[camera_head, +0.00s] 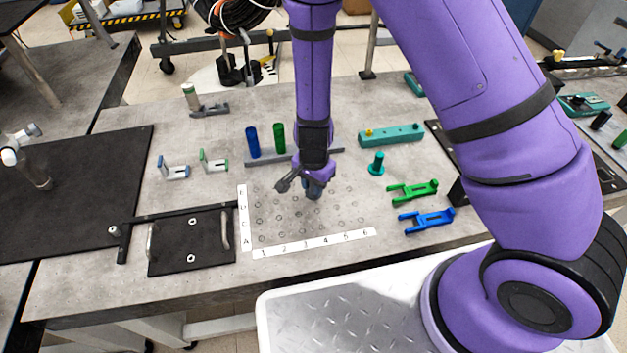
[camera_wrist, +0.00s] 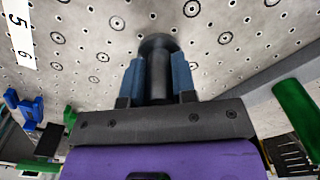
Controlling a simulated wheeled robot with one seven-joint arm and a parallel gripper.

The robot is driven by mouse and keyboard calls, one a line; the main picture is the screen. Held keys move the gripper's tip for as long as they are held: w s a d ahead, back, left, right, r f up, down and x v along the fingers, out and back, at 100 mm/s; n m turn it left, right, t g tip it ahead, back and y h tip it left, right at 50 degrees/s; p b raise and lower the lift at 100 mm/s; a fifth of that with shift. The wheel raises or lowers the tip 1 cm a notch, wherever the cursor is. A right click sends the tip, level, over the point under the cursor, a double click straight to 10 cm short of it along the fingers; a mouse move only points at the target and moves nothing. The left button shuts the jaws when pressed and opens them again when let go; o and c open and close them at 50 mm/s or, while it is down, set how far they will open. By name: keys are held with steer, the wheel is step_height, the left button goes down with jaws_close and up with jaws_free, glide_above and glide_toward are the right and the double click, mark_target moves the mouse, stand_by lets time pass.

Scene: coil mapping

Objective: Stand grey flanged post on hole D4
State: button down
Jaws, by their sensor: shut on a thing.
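My gripper (camera_head: 314,190) points down over the upper middle of the hole grid. In the wrist view its two blue fingers (camera_wrist: 159,64) are shut on the sides of a dark grey flanged post (camera_wrist: 158,42), with the round flange at the end toward the table. In the head view the fingers and wrist mostly hide the post. The hole grid (camera_head: 285,222) is marked with a letter strip (camera_head: 243,217) at its left and a number strip (camera_head: 313,243) along its front. Hole D4 seems covered by my gripper; I cannot tell whether the post touches the table.
Blue (camera_head: 252,141) and green (camera_head: 279,138) cylinders stand behind the grid. A teal flanged post (camera_head: 377,163), green fork (camera_head: 412,191) and blue fork (camera_head: 427,221) are at the right. A teal block (camera_head: 391,136) lies behind them. A black plate (camera_head: 190,240) with handles is at left.

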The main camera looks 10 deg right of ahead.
steer(key=shift+f, duration=0.5)
stand_by(0.8)
steer(key=c, duration=0.8)
jaws_free()
steer(key=shift+c, duration=0.2)
